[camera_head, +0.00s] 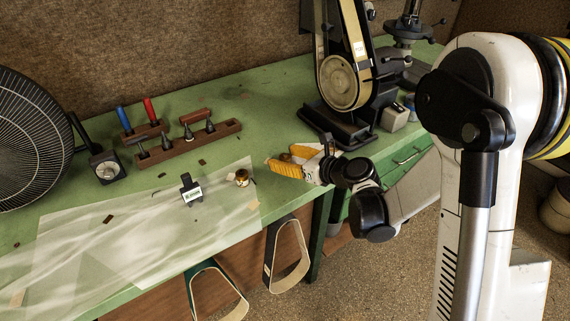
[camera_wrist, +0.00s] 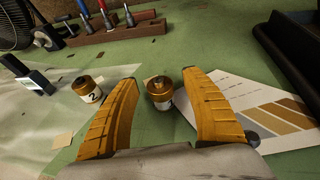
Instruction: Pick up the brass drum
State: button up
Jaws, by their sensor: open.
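Two small brass drums show in the wrist view. One brass drum (camera_wrist: 160,93), with a knob on top, stands upright on the green bench between my spread finger tips. The other brass drum (camera_wrist: 88,88) bears a label with a "2" and stands left of my left finger. In the head view one brass drum (camera_head: 242,178) shows near the bench's front edge, left of my gripper; the other seems hidden there by my fingers. My gripper (camera_wrist: 160,79) is open and empty, its yellow fingers low over the bench; they also show in the head view (camera_head: 283,161).
A black stand with a white label (camera_head: 191,190) stands left of the drums. A wooden tool rack (camera_head: 189,145) lies behind. A belt sander (camera_head: 343,85) stands at the back right, and a printed card (camera_wrist: 262,107) lies under my right finger. A fan (camera_head: 32,140) stands far left.

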grip_shut()
jog(key=shift+r, duration=0.15)
